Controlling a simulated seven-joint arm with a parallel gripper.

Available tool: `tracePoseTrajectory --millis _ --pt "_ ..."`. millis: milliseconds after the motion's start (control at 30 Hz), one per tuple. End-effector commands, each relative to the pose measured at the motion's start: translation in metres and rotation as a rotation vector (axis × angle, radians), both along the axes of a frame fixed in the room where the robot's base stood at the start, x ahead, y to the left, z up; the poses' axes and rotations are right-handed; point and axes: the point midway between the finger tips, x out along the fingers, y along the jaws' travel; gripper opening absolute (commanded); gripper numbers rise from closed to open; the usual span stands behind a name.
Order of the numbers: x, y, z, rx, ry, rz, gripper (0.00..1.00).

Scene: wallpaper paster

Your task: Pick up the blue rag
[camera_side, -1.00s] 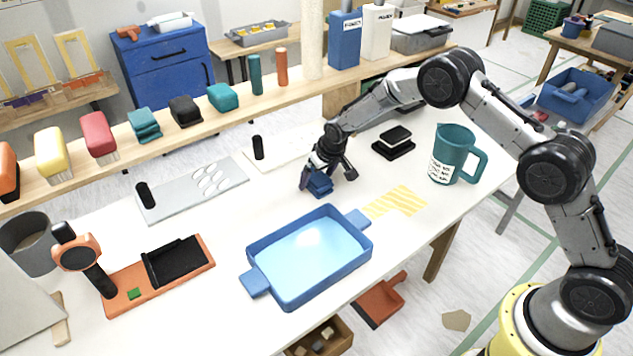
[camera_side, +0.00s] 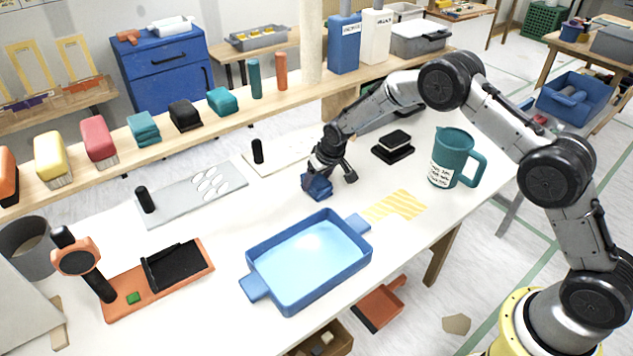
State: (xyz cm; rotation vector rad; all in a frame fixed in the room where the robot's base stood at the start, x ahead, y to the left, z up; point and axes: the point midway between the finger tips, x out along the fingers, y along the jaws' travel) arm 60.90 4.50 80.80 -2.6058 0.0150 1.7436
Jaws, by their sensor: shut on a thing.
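The blue rag (camera_side: 318,187) is a small folded dark-blue cloth at the middle of the white table, behind the blue tray. My gripper (camera_side: 318,176) points down at it from above and is shut on it. The gripper covers part of the rag's top. The rag is at or very near the table surface; I cannot tell whether it is clear of it.
A blue tray (camera_side: 252,287) with light-blue contents stands in front. A teal pitcher (camera_side: 452,158) and a black block (camera_side: 393,147) are to the right. A grey plate (camera_side: 165,212) lies left, an orange stand (camera_side: 195,280) front left. Yellow-striped paper (camera_side: 398,205) lies right of the tray.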

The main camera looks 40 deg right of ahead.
Motion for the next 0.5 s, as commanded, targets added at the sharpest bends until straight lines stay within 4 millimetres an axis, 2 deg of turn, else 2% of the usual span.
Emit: tracePoseTrajectory --millis 200,333,500 --pt "0.001 0.000 0.030 0.000 -0.006 0.001 0.15" --pt "-0.019 -0.001 0.050 0.000 -0.004 0.001 0.15" --pt "-0.050 -0.004 0.088 0.001 -0.006 0.000 0.15"
